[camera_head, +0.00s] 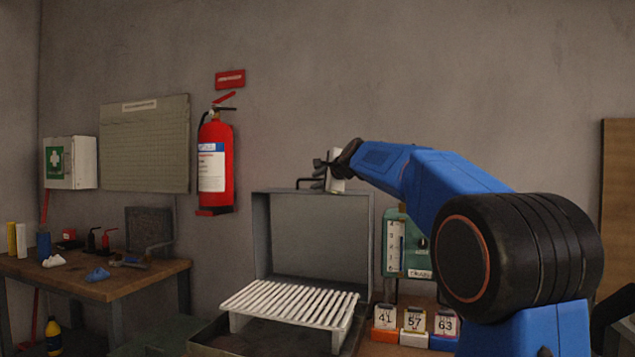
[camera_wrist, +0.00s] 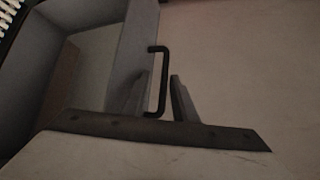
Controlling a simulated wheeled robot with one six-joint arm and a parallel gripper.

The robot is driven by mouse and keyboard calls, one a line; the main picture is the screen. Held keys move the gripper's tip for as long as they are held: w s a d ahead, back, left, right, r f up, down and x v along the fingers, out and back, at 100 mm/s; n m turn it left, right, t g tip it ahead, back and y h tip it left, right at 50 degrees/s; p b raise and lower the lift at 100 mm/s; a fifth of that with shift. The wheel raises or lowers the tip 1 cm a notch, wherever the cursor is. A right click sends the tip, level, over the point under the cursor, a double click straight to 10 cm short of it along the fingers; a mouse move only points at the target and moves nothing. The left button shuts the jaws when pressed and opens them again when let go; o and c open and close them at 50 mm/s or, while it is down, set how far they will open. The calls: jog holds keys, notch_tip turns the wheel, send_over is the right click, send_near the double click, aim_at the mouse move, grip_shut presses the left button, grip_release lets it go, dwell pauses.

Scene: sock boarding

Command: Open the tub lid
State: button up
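The grey tub lid (camera_head: 315,228) stands upright, raised at the back of the low tub (camera_head: 205,335) in the head view. A black U-shaped handle (camera_head: 312,183) sits on its top edge. My gripper (camera_head: 326,172) is at that handle, above the lid's edge. In the wrist view, the lid (camera_wrist: 140,40) fills the left, and the handle (camera_wrist: 162,80) lies between the two fingers of my gripper (camera_wrist: 157,85). The fingers are apart, with a visible gap to the bar on the left side. Whether either finger touches it is unclear.
A white slatted rack (camera_head: 292,303) is in front of the lid. A green gauge box (camera_head: 405,240) and numbered blocks (camera_head: 415,325) stand to the right. A wooden workbench (camera_head: 110,280) is at the left. A fire extinguisher (camera_head: 215,165) hangs on the wall behind.

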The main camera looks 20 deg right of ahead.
jog(key=shift+s, duration=0.15)
jog(key=v, duration=1.7)
jog(key=shift+s, duration=0.1)
jog(key=s+a+f+n+g, duration=0.2)
jog(key=s+a+f+n, duration=0.1)
jog(key=s+f, duration=0.3)
jog(key=s+a+f+n+g, duration=0.1)
jog(key=s+a+f+n, duration=0.25)
jog(key=f, duration=0.35)
jog(key=s+a+f+n+g, duration=0.1)
jog(key=s+f+n, duration=0.3)
jog(key=s+f, duration=0.6)
jog(key=s+a+f+n+g+h, duration=0.1)
jog(key=s+f+n+g, duration=0.3)
jog(key=s+f, duration=0.6)
jog(key=s+a+f+n+g, duration=0.2)
jog(key=s+f+n, duration=0.3)
jog(key=s+f, duration=0.5)
notch_tip(320, 180, down, 6)
jog(key=shift+s+f, duration=0.2)
jog(key=shift+s, duration=0.1)
